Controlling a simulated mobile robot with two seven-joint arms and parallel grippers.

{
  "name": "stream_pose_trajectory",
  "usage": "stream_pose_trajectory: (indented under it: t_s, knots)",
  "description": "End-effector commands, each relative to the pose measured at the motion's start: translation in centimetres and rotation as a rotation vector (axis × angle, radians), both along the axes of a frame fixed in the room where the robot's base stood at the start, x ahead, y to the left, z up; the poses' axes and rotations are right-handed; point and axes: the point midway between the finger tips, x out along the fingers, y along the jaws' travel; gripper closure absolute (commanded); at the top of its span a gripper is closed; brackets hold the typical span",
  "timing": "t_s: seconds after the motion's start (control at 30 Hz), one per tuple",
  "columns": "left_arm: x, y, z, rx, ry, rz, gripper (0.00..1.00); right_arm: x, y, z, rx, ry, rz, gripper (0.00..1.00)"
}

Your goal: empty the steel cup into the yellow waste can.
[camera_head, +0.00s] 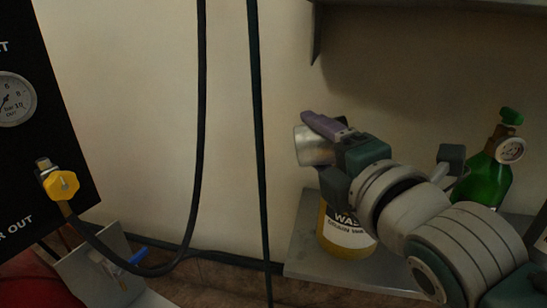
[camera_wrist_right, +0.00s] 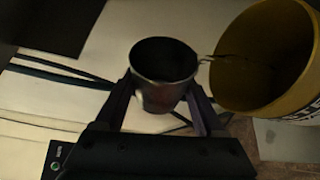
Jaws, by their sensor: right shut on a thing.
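My right gripper (camera_head: 328,140) is shut on the steel cup (camera_head: 313,147), which lies tipped on its side above the yellow waste can (camera_head: 333,238). In the right wrist view the cup (camera_wrist_right: 163,92) sits between my two fingers (camera_wrist_right: 160,97), with its dark mouth showing. The can's open mouth (camera_wrist_right: 262,60) is beside it on the right. A thin brownish streak (camera_wrist_right: 225,57) runs from near the cup's rim to the can's mouth; it looks like pouring liquid. My gripper and arm hide the can's upper part in the head view. My left gripper is not in view.
The can stands on a grey shelf (camera_head: 310,255). A green gas bottle (camera_head: 488,178) with a gauge stands behind my right arm. Dark hoses (camera_head: 259,120) hang in the middle. A black panel (camera_head: 60,140) with a yellow knob is at left. Another shelf (camera_head: 430,5) is overhead.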

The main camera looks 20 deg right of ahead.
Motion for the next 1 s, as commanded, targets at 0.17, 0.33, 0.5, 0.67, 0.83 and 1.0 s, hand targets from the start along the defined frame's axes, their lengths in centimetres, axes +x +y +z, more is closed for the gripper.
stream_pose_trajectory:
  t_s: [0.17, 0.33, 0.5, 0.67, 0.83, 1.0]
  knots:
    - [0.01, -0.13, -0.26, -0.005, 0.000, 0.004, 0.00, -0.12, -0.25, 0.05, 0.017, -0.010, 0.000, 0.98]
    - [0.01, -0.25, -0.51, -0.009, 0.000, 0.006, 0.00, -0.25, -0.46, 0.15, 0.038, -0.022, 0.001, 0.98]
    - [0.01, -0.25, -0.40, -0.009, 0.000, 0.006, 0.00, -0.30, -0.54, 0.39, 0.085, -0.043, -0.001, 0.98]
    - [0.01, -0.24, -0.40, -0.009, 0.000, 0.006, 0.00, -0.31, -0.57, 0.48, 0.100, -0.052, -0.001, 0.98]
    - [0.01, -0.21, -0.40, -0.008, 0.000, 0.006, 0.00, -0.33, -0.64, 0.55, 0.120, -0.061, -0.001, 0.98]
    - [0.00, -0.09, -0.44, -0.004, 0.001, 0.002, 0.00, -0.36, -0.70, 0.67, 0.141, -0.073, 0.000, 0.98]
